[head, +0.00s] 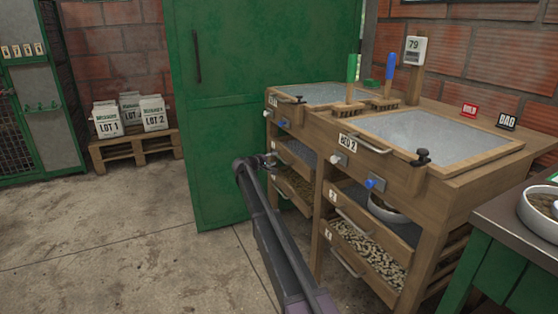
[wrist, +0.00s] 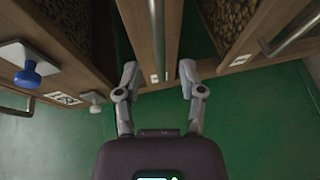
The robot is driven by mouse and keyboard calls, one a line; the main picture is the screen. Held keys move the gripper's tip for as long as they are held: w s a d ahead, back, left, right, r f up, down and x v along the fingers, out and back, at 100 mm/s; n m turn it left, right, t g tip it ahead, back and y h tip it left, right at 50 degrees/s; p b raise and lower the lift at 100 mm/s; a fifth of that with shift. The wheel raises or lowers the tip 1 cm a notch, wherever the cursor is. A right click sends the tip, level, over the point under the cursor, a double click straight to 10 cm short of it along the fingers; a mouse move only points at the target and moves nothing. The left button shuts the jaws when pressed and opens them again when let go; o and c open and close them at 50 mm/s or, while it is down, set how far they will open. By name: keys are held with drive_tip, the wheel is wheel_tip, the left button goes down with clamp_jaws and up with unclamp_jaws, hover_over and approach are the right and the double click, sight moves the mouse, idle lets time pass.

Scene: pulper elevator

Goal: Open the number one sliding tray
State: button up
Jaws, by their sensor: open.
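The wooden sorting bench (head: 440,180) has two bays of sliding trays under its mesh tops. My gripper (head: 262,161) is at the left bay, in front of its upper tray (head: 292,160). In the wrist view my gripper (wrist: 159,78) is open, its fingers apart on either side of a tray front with a metal handle (wrist: 157,35). The handle lies beyond the fingertips, and I cannot tell whether they touch it. A small number label (wrist: 155,77) on that front is too small to read. A lower tray handle (wrist: 296,35) shows to the right.
A blue knob (wrist: 28,75) and a white knob (wrist: 95,97) stick out near my gripper. The right bay holds a tray of pale beans (head: 365,250). A green cabinet (head: 210,120) stands behind. The concrete floor at left is clear.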

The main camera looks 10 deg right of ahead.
sight(278, 157)
drive_tip(key=shift+x, duration=2)
clamp_jaws()
